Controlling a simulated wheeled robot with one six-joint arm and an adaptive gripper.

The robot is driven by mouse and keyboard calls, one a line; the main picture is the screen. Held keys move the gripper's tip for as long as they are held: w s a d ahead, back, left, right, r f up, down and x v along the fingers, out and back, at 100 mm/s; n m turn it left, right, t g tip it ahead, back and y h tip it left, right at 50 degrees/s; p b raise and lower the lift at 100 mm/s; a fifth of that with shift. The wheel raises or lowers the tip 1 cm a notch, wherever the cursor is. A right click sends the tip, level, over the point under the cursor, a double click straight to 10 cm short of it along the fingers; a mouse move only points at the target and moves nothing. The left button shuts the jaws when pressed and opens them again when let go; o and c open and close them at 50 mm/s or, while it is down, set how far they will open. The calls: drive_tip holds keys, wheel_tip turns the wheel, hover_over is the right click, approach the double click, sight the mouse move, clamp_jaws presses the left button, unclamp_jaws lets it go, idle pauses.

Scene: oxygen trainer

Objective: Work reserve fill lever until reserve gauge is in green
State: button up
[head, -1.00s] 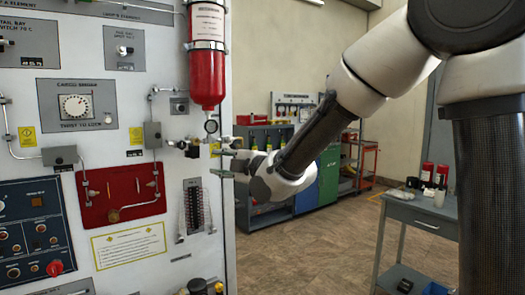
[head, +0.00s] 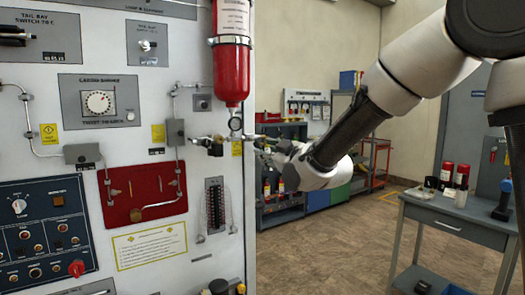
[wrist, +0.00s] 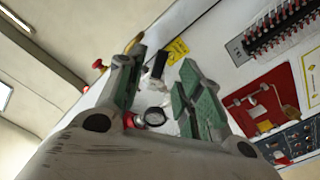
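A small round gauge (head: 235,124) sits under the red bottle (head: 231,70) at the right edge of the panel in the head view. Its reading is too small to make out. Brass and dark valve fittings (head: 208,142) lie to its left; I cannot tell which part is the fill lever. My gripper (head: 262,149) is at the panel's right edge, just right of and below the gauge. In the wrist view my gripper (wrist: 160,85) is open, its green-padded fingers apart. A round gauge (wrist: 154,117) and a black piece (wrist: 160,63) show between them; contact cannot be told.
The panel (head: 205,270) carries a red plate (head: 120,200), a blue switch box (head: 40,240) and a dark terminal strip (head: 215,205). A grey table (head: 440,218) with bottles stands at the right. The floor (head: 310,255) between is clear.

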sight(256, 144)
drive_tip(key=x, duration=0.3)
drive_tip(key=shift+w+a, duration=0.2)
drive_tip(key=shift+w, duration=0.15)
drive_tip(key=shift+c, duration=0.2)
clamp_jaws()
